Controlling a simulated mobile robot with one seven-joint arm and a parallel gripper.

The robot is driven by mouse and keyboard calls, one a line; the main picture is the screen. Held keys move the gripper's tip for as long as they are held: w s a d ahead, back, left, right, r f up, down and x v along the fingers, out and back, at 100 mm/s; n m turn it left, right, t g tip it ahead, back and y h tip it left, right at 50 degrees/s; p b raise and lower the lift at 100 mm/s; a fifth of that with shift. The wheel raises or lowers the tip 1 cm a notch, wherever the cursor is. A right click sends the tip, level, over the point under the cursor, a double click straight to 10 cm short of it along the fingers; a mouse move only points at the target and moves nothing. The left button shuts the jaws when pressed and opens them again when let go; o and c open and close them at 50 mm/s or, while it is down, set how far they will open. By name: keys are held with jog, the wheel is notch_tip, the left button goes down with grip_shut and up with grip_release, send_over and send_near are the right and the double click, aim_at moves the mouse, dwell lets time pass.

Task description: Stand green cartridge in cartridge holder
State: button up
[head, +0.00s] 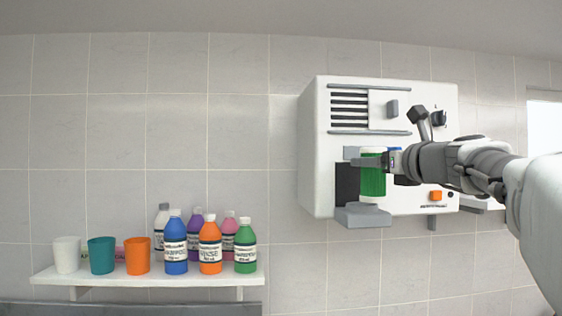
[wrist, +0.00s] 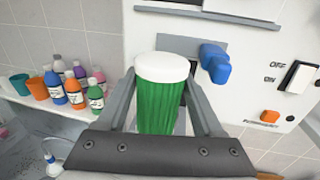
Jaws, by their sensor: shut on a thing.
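The green cartridge (head: 372,181) is a ribbed cylinder with a white cap. It is upright in front of the white wall machine, and it also shows in the wrist view (wrist: 158,105). My gripper (wrist: 160,88) is shut on it, with one finger on each side below the cap. The cartridge holder seems to be the dark recess (head: 346,184) with a grey ledge (head: 360,217) at the machine's lower left. The cartridge's lower end is just above or at this ledge; I cannot tell if they touch. In the wrist view the gripper body hides the cartridge's bottom.
The white machine (head: 316,150) has a blue knob (wrist: 215,64) close right of the cartridge, an orange button (head: 435,195) and a switch (wrist: 296,76). A wall shelf (head: 150,280) at left carries cups and several bottles. The wall between shelf and machine is clear.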

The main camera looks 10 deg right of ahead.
jog(key=shift+w+f+b, duration=0.15)
jog(key=shift+w+f, duration=0.3)
jog(key=shift+w, duration=0.6)
jog(key=shift+w+f+b, duration=0.15)
jog(key=shift+w+f, duration=0.3)
jog(key=shift+w, duration=0.65)
jog(key=shift+w+f+b, duration=0.15)
jog(key=shift+w+f, duration=0.3)
jog(key=shift+w, duration=0.6)
jog(key=o, duration=1.5)
jog(key=shift+s, duration=0.15)
